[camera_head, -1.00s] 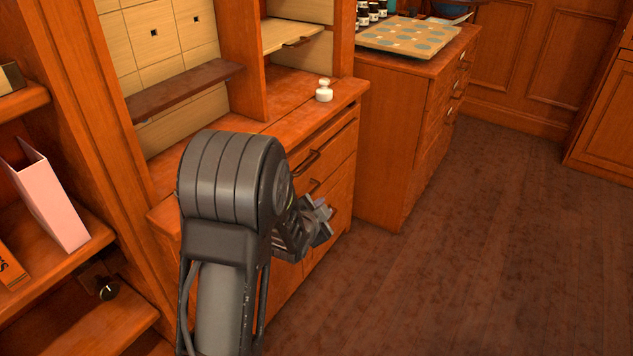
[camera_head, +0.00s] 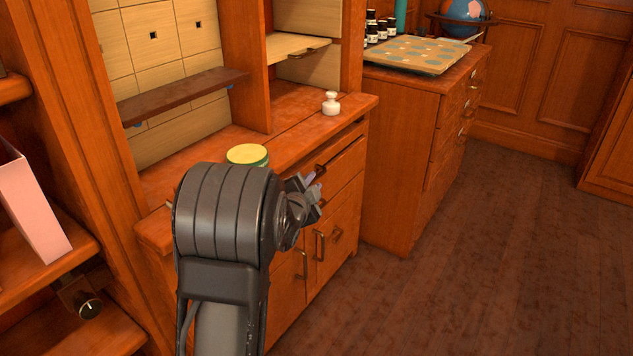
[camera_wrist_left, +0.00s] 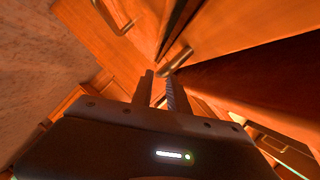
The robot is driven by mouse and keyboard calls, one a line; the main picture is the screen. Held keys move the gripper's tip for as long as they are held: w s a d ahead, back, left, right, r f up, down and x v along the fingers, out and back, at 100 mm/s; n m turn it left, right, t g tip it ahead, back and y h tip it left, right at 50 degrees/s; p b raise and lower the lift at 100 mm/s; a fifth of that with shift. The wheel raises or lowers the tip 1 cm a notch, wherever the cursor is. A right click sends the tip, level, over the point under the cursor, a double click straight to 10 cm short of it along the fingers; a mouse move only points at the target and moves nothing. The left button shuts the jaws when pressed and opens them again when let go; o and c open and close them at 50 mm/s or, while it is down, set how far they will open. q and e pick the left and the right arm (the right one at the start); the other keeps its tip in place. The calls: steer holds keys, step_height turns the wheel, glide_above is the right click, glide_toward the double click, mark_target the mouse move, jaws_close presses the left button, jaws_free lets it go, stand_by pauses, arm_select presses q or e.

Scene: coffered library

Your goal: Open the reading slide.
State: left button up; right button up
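The reading slide's wooden front (camera_head: 346,160) appears to be the shallow panel just under the cabinet's countertop, with a dark gap above it. A bar handle (camera_head: 322,169) sits on it, partly hidden by my gripper. My left gripper (camera_head: 312,186) is at this front, close to the handle. In the left wrist view, its two fingers (camera_wrist_left: 160,76) stand apart with a narrow gap, and a metal handle (camera_wrist_left: 176,62) lies just beyond the tips. I see nothing held between them; contact with the handle is unclear. My right gripper is not in view.
A white stopper-like object (camera_head: 331,104) and a yellow-topped green tin (camera_head: 247,155) stand on the countertop (camera_head: 290,118). Lower doors with handles (camera_head: 320,245) are below. A second cabinet (camera_head: 405,150) stands to the right. The floor (camera_head: 470,270) at right is clear.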

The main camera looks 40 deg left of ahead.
mark_target(315, 180)
arm_select(q)
steer(key=b+x, duration=0.1)
steer(key=x, duration=0.3)
steer(key=shift+w+a+f, duration=0.1)
steer(key=shift+w, duration=0.1)
steer(key=shift+c, duration=0.3)
jaws_close()
stand_by(1.0)
